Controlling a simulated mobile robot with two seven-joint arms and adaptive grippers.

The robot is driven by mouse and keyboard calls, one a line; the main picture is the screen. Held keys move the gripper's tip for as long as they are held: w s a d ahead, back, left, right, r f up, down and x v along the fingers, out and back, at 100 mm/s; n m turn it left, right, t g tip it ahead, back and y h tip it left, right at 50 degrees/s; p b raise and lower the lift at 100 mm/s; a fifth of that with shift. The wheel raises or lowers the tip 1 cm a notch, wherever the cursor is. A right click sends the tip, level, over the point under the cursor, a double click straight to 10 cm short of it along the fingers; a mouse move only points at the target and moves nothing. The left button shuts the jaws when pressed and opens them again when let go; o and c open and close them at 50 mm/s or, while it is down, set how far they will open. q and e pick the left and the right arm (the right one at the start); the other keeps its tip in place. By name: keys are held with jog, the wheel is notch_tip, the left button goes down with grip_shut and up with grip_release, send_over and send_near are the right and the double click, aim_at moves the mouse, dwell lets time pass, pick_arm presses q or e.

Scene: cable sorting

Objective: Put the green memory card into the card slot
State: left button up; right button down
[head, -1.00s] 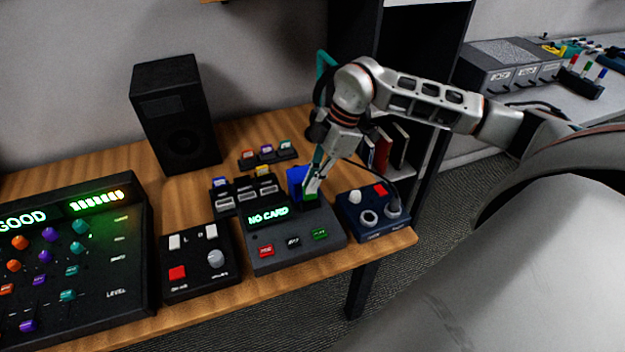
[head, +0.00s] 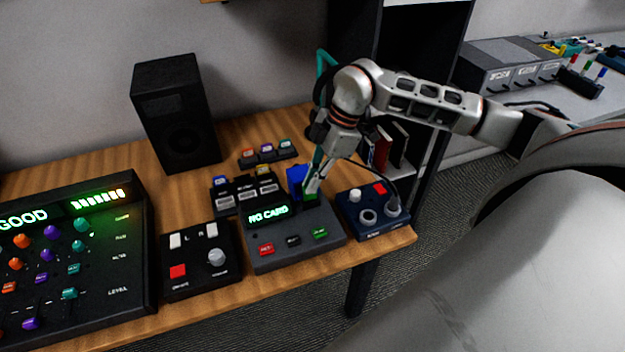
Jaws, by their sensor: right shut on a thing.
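The card recorder (head: 292,243) is a dark grey box on the wooden table with a lit green display (head: 268,214) reading "NO CARD". My right gripper (head: 312,188) points down over the back right of this box. It is shut on the green memory card (head: 310,197), of which only a small green part shows low between the fingers. A blue block (head: 295,182) stands just left of the fingers. The card slot is hidden behind the gripper and card, so I cannot tell whether the card touches it. My left gripper is not in view.
A dark blue box with knobs (head: 372,216) stands close right of the recorder. A black switch box (head: 200,262) is on its left. A card rack (head: 244,190) and a small tray of coloured pieces (head: 267,154) lie behind. A speaker (head: 176,115) and mixer (head: 75,260) are further left.

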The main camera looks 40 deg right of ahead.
jog(key=shift+f, duration=1.1)
dwell(1.1)
jog(key=c, duration=2.1)
grip_release()
jog(key=shift+c, duration=0.2)
jog(key=o, duration=0.4)
jog(key=shift+w+d, duration=0.1)
jog(key=shift+w, duration=0.05)
jog(key=shift+o, duration=0.2)
jog(key=shift+r, duration=0.2)
